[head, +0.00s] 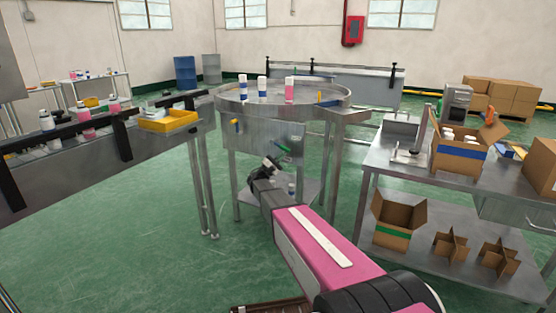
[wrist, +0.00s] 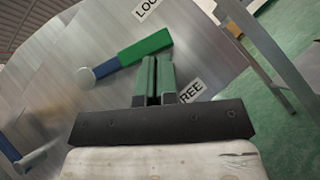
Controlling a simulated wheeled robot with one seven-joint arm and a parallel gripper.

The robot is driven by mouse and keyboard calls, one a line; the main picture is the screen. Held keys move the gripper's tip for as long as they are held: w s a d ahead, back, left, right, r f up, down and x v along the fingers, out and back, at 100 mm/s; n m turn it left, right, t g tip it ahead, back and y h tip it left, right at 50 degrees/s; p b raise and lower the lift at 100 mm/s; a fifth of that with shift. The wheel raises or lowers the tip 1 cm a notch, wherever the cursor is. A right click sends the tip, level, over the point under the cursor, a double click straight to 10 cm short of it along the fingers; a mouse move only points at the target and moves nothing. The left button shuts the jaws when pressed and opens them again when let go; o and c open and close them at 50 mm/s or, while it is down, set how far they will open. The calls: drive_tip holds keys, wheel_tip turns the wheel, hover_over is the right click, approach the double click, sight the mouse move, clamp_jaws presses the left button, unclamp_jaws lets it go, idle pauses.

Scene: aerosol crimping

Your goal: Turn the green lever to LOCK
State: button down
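The green lever (wrist: 145,46) sits on a steel panel (head: 258,137) below the round turntable, with a blue-grey pivot (wrist: 88,76) at its left in the wrist view. It points between the LOCK label (wrist: 147,8), partly cut off at the top, and the FREE label (wrist: 191,91), partly hidden by a finger. My gripper (wrist: 158,62) has its two green-faced fingers nearly together, with a thin dark gap and nothing visible between them. The fingertips appear just below the lever's outer half; contact cannot be told. In the head view my gripper (head: 272,161) is in front of the panel, close to the lever (head: 282,147).
The steel turntable (head: 240,108) carries several bottles above the panel. A conveyor (head: 60,150) with a yellow tray (head: 168,123) stands at left. A steel workbench (head: 400,165) with cartons stands at right. Green floor is open between them.

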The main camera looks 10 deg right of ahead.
drive_tip(key=shift+s+d+r, duration=0.25)
drive_tip(key=shift+d+r, duration=0.1)
drive_tip(key=shift+r, duration=0.25)
drive_tip(key=shift+s+d+r, duration=0.25)
drive_tip(key=shift+d+r, duration=0.1)
drive_tip(key=shift+r, duration=0.4)
approach(287, 150)
wheel_tip(287, 150, down, 6)
drive_tip(key=s+d, duration=0.2)
drive_tip(key=s, duration=0.1)
drive_tip(key=shift+d, duration=0.1)
idle(0.5)
